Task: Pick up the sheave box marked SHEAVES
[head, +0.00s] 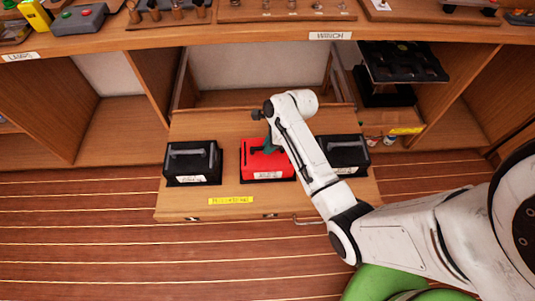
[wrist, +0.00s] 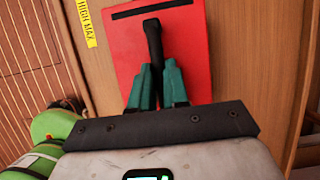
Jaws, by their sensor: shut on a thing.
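A red box (head: 256,161) with a black handle is in the middle of the pulled-out wooden drawer (head: 240,203), between two black boxes. Its white label is too small to read, so I cannot tell if it says SHEAVES. In the wrist view the red box (wrist: 190,55) fills the top middle, its black handle (wrist: 153,40) running between my teal fingers. My gripper (wrist: 157,75) is shut on this handle. In the head view my gripper (head: 268,145) is partly hidden by my wrist. I cannot tell whether the box is lifted clear of its dark base.
A black box (head: 193,162) stands on the left, and another (head: 346,153) on the right, partly behind my arm. A yellow label (head: 232,200) is on the drawer. The bench top (head: 230,34) holds several tools above. Green coils (head: 385,285) lie at the bottom.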

